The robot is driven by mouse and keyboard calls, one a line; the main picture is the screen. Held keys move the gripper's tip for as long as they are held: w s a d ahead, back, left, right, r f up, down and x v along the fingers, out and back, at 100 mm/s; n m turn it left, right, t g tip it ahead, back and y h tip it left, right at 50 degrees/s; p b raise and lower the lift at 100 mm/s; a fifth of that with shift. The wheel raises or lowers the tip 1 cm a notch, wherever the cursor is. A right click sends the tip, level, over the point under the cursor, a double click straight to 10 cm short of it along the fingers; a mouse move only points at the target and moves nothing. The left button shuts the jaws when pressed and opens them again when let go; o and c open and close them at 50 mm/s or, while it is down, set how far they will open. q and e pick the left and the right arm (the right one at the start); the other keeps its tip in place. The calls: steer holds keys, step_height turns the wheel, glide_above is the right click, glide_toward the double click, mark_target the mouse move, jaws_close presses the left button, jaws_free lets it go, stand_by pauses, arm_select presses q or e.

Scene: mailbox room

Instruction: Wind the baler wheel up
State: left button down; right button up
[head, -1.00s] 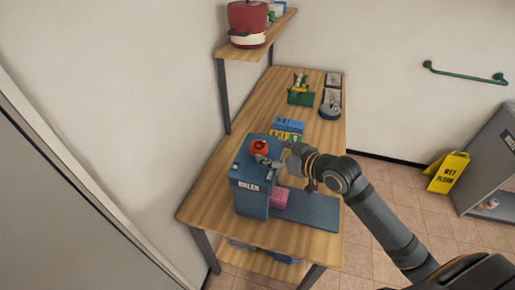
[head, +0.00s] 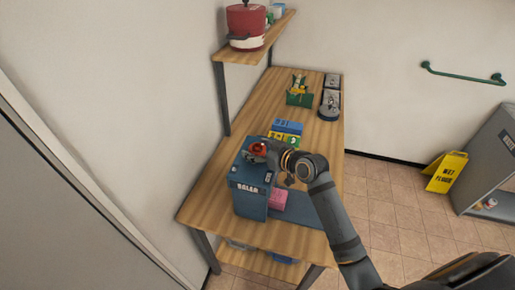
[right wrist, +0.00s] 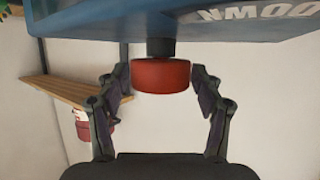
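The blue baler (head: 249,198) stands on the wooden table, its name on the front face. Its red wheel (head: 259,146) sits on top, partly covered by my right gripper (head: 257,152). In the right wrist view the wheel (right wrist: 161,75) hangs on a dark shaft below the blue body, as that view is upside down. My right gripper (right wrist: 161,82) has one finger on each side of the wheel. The fingers are spread, with narrow gaps seeming to show beside the wheel. A pink block (head: 279,200) lies by the baler's base. My left gripper is not in view.
Blue and yellow boxes (head: 286,133) stand behind the baler on the table (head: 310,155). A green stand (head: 299,98) and dark items (head: 330,103) are farther back. A shelf (head: 268,40) with a red pot (head: 246,25) hangs at the wall. A yellow floor sign (head: 447,172) stands right.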

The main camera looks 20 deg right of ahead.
steer(key=c, duration=0.8)
steer(key=shift+f+n+b, duration=0.15)
steer(key=shift+n+b, duration=0.15)
steer(key=shift+b, duration=0.25)
steer(key=n+g+y+b, duration=0.7)
steer(key=n+g+b, duration=0.1)
steer(key=b, duration=0.4)
steer(key=shift+w+n, duration=0.1)
steer(key=shift+n, duration=0.4)
steer(key=shift+n+g+y+b, duration=0.3)
steer(key=shift+n+g+b, duration=0.1)
steer(key=shift+g+b, duration=0.2)
steer(key=shift+r+n+g, duration=0.2)
steer(key=shift+n+g, duration=0.3)
steer(key=shift+r+n+g+p, duration=0.25)
steer(key=shift+n+g+p, duration=0.1)
steer(key=shift+n+g, duration=0.2)
steer(key=n+g+p, duration=0.3)
steer(key=g+p, duration=0.1)
steer(key=p, duration=0.5)
steer(key=shift+r, duration=0.1)
steer(key=shift+f+n+p, duration=0.25)
steer(key=shift+f+p, duration=0.1)
steer(key=shift+p, duration=0.45)
